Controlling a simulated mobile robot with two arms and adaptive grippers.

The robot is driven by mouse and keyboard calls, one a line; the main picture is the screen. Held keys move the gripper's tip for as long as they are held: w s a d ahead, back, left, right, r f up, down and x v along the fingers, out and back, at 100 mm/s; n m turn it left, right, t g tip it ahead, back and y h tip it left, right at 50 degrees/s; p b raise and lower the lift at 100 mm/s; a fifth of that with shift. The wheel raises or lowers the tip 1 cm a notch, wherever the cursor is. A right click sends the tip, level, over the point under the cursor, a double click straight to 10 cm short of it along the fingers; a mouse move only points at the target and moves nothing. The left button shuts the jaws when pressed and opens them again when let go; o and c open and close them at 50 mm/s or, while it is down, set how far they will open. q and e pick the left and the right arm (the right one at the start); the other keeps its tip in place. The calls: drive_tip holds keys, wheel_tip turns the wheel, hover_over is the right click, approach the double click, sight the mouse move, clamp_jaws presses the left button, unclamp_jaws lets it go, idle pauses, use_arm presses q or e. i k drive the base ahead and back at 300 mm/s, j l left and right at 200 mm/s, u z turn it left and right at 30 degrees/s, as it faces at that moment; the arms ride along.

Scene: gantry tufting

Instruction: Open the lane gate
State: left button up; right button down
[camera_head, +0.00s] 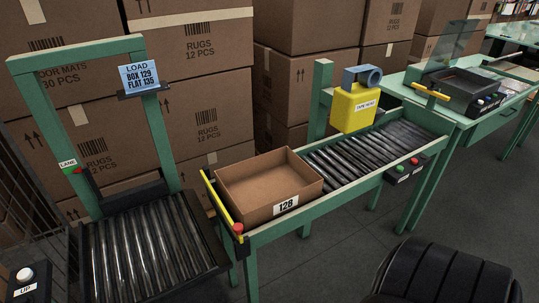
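A yellow bar (221,203) with a red knob (238,227) crosses the left end of the green-framed roller conveyor (365,147). It looks like the lane gate and stands between the conveyor and the lower roller platform (150,249). An open, empty-looking cardboard box labelled 128 (254,208) sits on the conveyor just right of the bar. A small LANE sign (68,164) with a red and green marker is on the left post of the green frame (50,120). Neither of my grippers is in view.
A blue sign (138,76) reads LOAD BOX 129, FLAT 135. A yellow tape head (355,108) stands over the conveyor. A button box (408,170) is on its front side, and an UP button (25,274) is at lower left. Stacked cartons (205,50) fill the back.

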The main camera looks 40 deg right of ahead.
sight(237, 228)
drive_tip(key=z, duration=1)
drive_tip(key=i+z, duration=0.1)
drive_tip(key=i, duration=0.15)
